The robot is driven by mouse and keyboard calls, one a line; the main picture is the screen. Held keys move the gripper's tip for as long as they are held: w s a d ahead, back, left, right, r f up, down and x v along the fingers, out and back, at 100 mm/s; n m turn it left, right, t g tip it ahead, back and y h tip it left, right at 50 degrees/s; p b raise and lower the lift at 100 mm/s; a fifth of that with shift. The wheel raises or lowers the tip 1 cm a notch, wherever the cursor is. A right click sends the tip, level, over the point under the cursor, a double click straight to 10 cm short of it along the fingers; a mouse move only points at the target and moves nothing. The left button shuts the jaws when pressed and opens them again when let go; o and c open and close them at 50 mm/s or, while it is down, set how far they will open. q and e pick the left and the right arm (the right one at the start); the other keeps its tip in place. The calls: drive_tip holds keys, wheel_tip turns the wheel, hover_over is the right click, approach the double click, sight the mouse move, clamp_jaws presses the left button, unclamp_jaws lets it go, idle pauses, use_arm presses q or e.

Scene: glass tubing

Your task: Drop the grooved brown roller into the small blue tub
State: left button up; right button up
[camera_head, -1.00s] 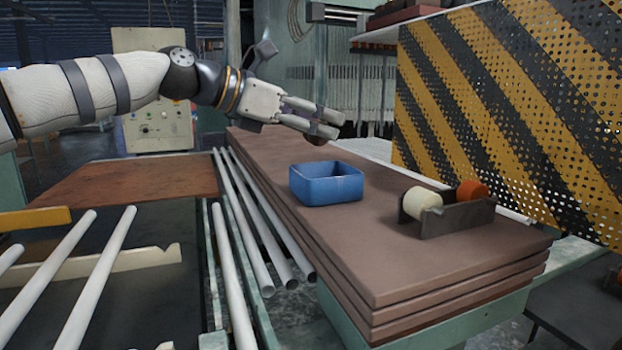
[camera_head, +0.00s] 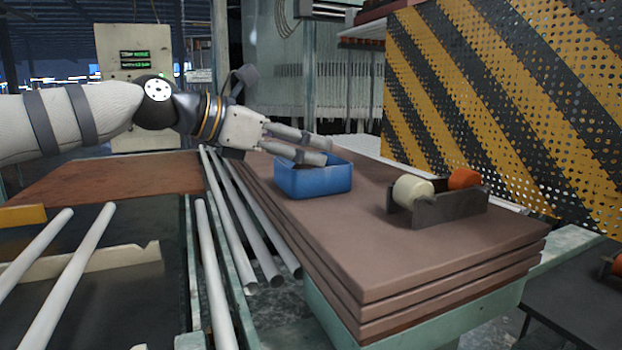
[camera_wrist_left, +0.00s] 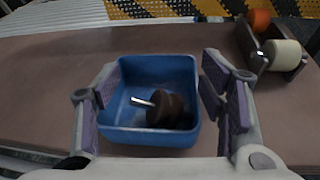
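The small blue tub (camera_head: 318,181) stands on the stacked brown boards. In the left wrist view the tub (camera_wrist_left: 150,137) is open at the top and lies between my fingers. The grooved brown roller (camera_wrist_left: 167,111), dark with a pale metal axle end, shows inside the tub, clear of both fingers. My left gripper (camera_head: 324,151) is over the tub's rim, its fingers pointing right. In the wrist view the left gripper (camera_wrist_left: 159,86) is spread wide, open and empty. The roller is mostly hidden in the head view. My right gripper is not in view.
A dark holder (camera_head: 440,209) with a cream roll (camera_head: 412,190) and an orange roll (camera_head: 464,178) stands right of the tub on the boards (camera_head: 400,262). A striped perforated panel (camera_head: 510,110) rises behind. White tubes (camera_head: 225,270) lie to the left.

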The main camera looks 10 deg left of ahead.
use_arm(q)
drive_tip(key=v, duration=1.2)
